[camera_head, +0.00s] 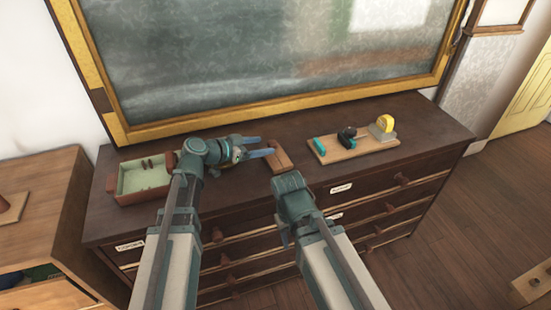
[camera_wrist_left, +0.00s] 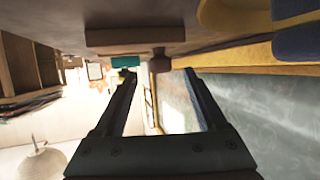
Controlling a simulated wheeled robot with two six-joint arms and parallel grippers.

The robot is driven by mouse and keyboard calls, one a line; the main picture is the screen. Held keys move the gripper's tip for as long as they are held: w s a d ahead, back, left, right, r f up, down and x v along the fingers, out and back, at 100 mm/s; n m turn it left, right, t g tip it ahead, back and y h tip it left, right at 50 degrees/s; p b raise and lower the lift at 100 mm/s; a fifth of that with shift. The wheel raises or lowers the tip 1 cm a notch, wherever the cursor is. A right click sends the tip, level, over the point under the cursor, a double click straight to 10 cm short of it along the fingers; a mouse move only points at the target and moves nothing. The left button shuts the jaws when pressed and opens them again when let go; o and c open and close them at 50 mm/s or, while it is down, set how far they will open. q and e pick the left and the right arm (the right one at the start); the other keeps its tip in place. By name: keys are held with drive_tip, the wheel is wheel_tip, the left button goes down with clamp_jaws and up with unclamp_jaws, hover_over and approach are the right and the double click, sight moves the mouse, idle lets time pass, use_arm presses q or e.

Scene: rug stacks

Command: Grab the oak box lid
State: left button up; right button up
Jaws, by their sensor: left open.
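A brown slab (camera_head: 279,156), which looks like the oak box lid, lies on the dresser top in the middle. In the left wrist view the slab (camera_wrist_left: 135,37) crosses ahead of the fingers, with what may be its knob (camera_wrist_left: 160,62) hanging down in the tilted picture. My left gripper (camera_head: 264,147) is open and points right at the slab, with its fingertips close to the slab's left side. Nothing shows between the fingers. Whether they touch the slab I cannot tell. My right arm ends in front of the dresser, and its jaws do not show.
An open box with a green inside (camera_head: 143,177) stands left on the dresser (camera_head: 240,195). A wooden board (camera_head: 352,147) on the right bears a teal piece, a black object and a yellow tape measure (camera_head: 384,125). The framed chalkboard (camera_head: 260,50) rises behind.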

sight(272, 142)
use_arm(q)
drive_tip(key=b+x, duration=0.2)
drive_tip(key=x, duration=0.3)
drive_tip(key=shift+w+f, duration=0.1)
drive_tip(key=shift+f, duration=0.05)
clamp_jaws()
